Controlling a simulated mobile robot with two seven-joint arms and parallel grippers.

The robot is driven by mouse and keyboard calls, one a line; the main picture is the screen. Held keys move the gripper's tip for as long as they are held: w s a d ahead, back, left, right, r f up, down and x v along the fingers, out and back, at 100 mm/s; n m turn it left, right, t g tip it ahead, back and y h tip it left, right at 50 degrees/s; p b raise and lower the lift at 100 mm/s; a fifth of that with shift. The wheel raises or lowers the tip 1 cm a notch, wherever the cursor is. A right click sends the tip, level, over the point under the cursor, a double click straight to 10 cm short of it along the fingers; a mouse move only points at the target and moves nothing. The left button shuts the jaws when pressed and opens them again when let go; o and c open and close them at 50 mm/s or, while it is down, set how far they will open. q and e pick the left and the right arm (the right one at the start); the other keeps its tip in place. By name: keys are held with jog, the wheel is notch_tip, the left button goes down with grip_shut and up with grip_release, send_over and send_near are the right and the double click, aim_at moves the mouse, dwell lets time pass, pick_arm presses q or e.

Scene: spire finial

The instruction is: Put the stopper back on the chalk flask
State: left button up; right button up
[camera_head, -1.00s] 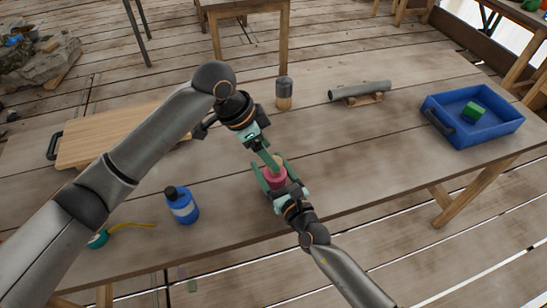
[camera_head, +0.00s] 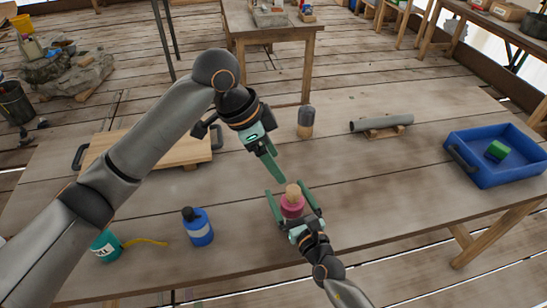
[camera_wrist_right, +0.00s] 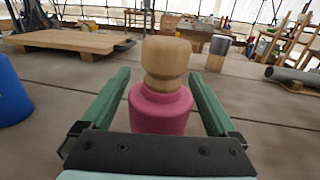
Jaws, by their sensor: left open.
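The flask, a pink round-shouldered vessel (camera_head: 292,207), stands upright near the table's front edge. The wooden stopper (camera_head: 293,190) sits upright on its top; how deep it is seated cannot be told. In the right wrist view the flask (camera_wrist_right: 161,109) and stopper (camera_wrist_right: 165,62) fill the middle. My right gripper (camera_head: 293,202) is open around the flask, one finger on each side, with gaps visible between fingers and flask. My left gripper (camera_head: 279,171) is open and empty, just above and left of the stopper, apart from it.
A blue bottle (camera_head: 198,230) and a teal container with a yellow strip (camera_head: 106,246) stand left. A wooden board (camera_head: 180,152) lies behind.

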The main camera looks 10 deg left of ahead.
jog(key=shift+o, duration=0.2)
jog(key=v, duration=1.2)
jog(key=shift+s+d, duration=0.1)
jog(key=shift+s, duration=0.1)
